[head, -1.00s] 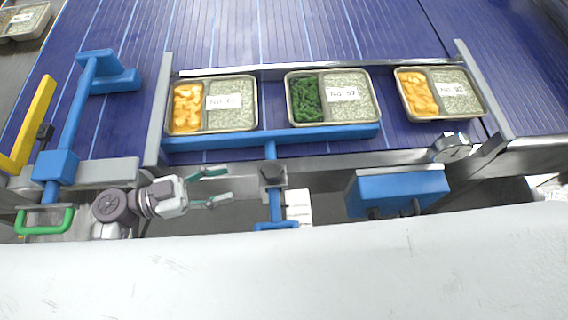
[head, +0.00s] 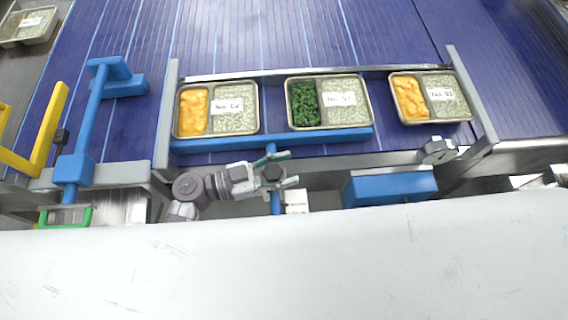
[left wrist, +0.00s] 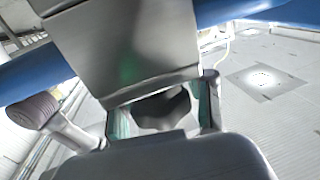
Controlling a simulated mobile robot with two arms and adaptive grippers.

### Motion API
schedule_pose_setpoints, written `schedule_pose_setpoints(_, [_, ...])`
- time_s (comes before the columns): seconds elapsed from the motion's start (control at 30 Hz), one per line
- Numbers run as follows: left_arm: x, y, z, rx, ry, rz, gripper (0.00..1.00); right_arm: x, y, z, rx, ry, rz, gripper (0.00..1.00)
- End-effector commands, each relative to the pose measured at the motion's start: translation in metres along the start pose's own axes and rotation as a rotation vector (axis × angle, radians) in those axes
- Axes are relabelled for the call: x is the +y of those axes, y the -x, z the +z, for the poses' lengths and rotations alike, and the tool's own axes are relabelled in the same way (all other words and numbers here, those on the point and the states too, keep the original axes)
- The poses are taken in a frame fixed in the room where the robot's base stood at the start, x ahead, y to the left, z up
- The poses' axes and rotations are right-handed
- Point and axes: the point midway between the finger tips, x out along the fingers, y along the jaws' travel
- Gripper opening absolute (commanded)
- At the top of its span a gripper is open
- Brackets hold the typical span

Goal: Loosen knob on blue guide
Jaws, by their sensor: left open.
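The blue guide (head: 330,138) is a long bar in front of the trays, with a stem running toward me through a grey clamp block. Its dark knob (head: 274,173) sits on that clamp. My left gripper (head: 283,170) comes in from the left, open, with its green-tipped fingers on either side of the knob. In the left wrist view the dark knob (left wrist: 163,110) lies between the two green finger pads (left wrist: 162,116), under the grey block (left wrist: 125,50). Gaps seem to show beside it; contact is unclear. My right gripper is not in view.
Trays of food, including one with greens (head: 303,103), stand behind the guide on the blue conveyor (head: 270,40). A blue box (head: 390,188) sits right of the clamp. Another blue guide (head: 90,120) and a yellow bar (head: 48,130) are at left.

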Motion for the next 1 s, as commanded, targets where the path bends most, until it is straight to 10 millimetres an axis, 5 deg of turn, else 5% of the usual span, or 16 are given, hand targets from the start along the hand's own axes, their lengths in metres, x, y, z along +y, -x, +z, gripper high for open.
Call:
schedule_pose_setpoints(0.2, [0.0001,-0.0004,0.0005,0.0,0.0,0.0,0.53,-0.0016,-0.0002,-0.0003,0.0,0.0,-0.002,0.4])
schedule_pose_setpoints(0.5, [0.0001,0.0,0.0005,-0.001,0.0,0.0,0.06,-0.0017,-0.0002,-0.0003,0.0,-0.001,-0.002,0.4])
schedule_pose_setpoints(1.0, [-0.0005,0.0017,0.0016,-0.003,0.0,-0.005,0.0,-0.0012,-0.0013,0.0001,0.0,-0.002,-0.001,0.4])
